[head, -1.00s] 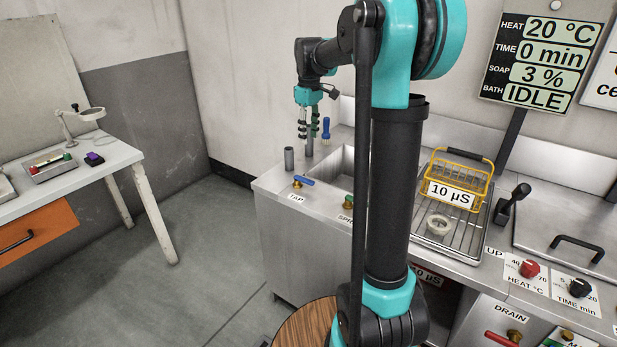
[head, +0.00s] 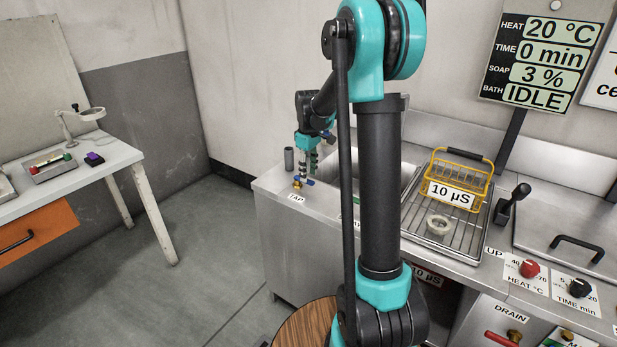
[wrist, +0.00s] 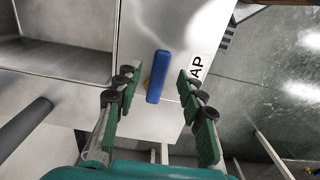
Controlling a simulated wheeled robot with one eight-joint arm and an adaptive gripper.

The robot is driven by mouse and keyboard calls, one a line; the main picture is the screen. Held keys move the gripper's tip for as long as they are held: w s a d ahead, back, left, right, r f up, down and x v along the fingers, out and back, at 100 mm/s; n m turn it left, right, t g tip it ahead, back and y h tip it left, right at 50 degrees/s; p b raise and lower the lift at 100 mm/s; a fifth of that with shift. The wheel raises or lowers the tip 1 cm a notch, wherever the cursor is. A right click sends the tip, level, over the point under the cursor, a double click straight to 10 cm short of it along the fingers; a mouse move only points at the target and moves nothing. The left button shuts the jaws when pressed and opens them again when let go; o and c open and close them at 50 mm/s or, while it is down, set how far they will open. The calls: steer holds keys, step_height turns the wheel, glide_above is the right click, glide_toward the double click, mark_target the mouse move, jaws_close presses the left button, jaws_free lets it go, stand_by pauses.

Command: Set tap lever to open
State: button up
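The tap lever is a blue handle (wrist: 158,77) on a brass body, beside the "TAP" label (wrist: 197,68) on the steel sink counter. In the head view the lever (head: 304,181) is partly hidden by my gripper (head: 306,178). My gripper also shows in the wrist view (wrist: 156,82), its two green-padded fingers apart with the blue lever between them in the picture. I see a gap on each side of the lever, so the fingers do not appear to grip it.
The sink basin (wrist: 62,50) lies beside the tap. A grey upright tube (head: 289,159) stands on the counter behind it. A yellow basket (head: 459,183) sits on the drain rack to the right. A white table (head: 60,178) stands at the left, with open floor between.

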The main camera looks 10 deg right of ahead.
steer(key=shift+f, duration=1.15)
jaws_close()
